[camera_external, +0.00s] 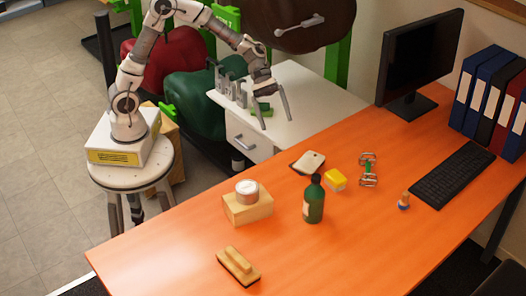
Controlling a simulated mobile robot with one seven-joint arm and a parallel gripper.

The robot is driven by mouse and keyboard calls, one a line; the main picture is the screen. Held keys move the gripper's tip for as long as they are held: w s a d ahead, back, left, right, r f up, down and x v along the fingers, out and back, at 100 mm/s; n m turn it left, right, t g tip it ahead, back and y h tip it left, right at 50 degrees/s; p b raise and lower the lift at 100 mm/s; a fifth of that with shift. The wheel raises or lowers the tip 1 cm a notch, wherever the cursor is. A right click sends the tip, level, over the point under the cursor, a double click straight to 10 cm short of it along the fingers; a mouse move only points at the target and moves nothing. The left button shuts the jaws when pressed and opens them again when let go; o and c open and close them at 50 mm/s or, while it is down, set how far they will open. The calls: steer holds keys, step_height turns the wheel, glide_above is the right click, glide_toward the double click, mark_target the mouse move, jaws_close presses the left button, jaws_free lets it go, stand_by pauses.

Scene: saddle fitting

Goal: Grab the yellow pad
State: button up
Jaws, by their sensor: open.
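The yellow pad (335,180) is a small yellow block with a pale side, lying on the orange table behind and to the right of the green bottle. My gripper (276,124) is open, with its two long fingers pointing down. It is above and to the left of the pad in the picture, over the white cabinet's front area and apart from the pad. Nothing shows between the fingers.
A dark green bottle (314,200) stands close to the pad. A cream-topped flat item (308,163) lies behind it. A metal-and-green item (368,170) lies to its right. A tin (247,192) sits on a wooden block (248,209). A brush (238,266) lies in front. The table's front right is clear.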

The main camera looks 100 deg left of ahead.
steer(key=w+a+f+n+t+b, duration=0.1)
steer(key=w+a+f+n, duration=0.1)
steer(key=w+f, duration=0.1)
steer(key=w+a+f+n+t+h+b, duration=0.1)
steer(key=w+a+f+n, duration=0.1)
steer(key=w+f+n, duration=0.1)
steer(key=w+a+f+n+t+h+b, duration=0.1)
steer(key=w+a+f+n, duration=0.1)
steer(key=w+f+n, duration=0.1)
steer(key=shift+w+a+f+t+b, duration=0.1)
steer(key=shift+w+f+t+b, duration=0.3)
steer(key=shift+f, duration=0.35)
steer(key=b, duration=0.3)
glide_toward(331, 170)
steer(key=x, duration=0.5)
steer(key=shift+s+f, duration=0.15)
steer(key=shift+f, duration=0.15)
steer(key=shift+r+b+x, duration=0.15)
steer(key=shift+b+x, duration=0.3)
steer(key=shift+x, duration=1.05)
steer(key=shift+r+b+x, duration=0.15)
steer(key=shift+b+x, duration=0.25)
steer(key=shift+x, duration=1.1)
steer(key=c, duration=1.5)
